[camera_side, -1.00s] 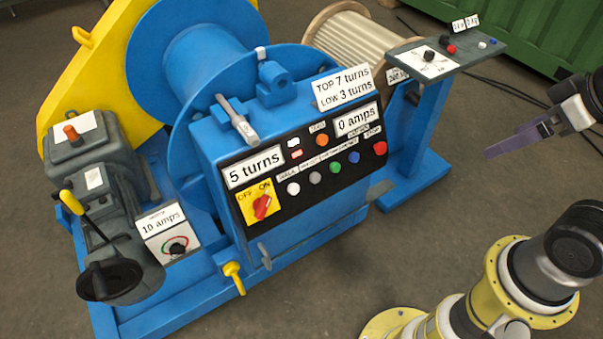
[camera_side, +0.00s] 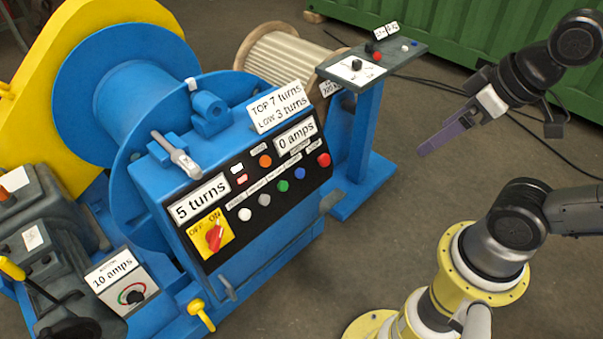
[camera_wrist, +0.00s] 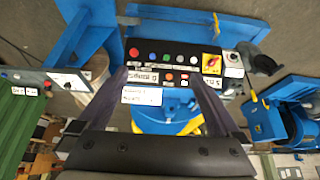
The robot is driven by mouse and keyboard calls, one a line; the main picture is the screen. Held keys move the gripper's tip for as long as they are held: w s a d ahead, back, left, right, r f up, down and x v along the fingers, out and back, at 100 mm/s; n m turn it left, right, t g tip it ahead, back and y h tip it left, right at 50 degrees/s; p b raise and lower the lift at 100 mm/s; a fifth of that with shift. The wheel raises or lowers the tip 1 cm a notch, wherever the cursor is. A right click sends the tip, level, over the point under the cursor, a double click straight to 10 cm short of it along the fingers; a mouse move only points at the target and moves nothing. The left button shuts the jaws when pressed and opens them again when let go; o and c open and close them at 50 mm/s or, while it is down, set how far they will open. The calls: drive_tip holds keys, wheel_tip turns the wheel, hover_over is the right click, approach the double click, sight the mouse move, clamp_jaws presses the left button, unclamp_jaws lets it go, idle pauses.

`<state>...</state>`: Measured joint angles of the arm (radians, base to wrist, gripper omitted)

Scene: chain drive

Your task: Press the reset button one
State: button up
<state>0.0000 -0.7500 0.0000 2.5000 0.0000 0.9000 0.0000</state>
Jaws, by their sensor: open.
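The black control panel (camera_side: 262,185) is on the front of the blue winch. Its lower row has white, grey, green (camera_side: 283,186), blue and red (camera_side: 323,160) buttons. An orange button (camera_side: 265,161) and two small indicators sit above the row. The small labels are too blurred to read, so I cannot tell which is reset button one. My gripper (camera_side: 422,152), with purple fingers, hangs in the air right of the panel, apart from it. In the wrist view the panel (camera_wrist: 215,52) shows beyond my open, empty fingers, with the orange button (camera_wrist: 168,77) between them.
A small console (camera_side: 375,62) on a blue post, with a black knob and several buttons, stands behind the panel's right side. A red OFF/ON switch (camera_side: 214,236) is at the panel's lower left. A cable lies on the floor (camera_side: 400,225).

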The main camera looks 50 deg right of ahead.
clamp_jaws()
idle(0.5)
idle(1.2)
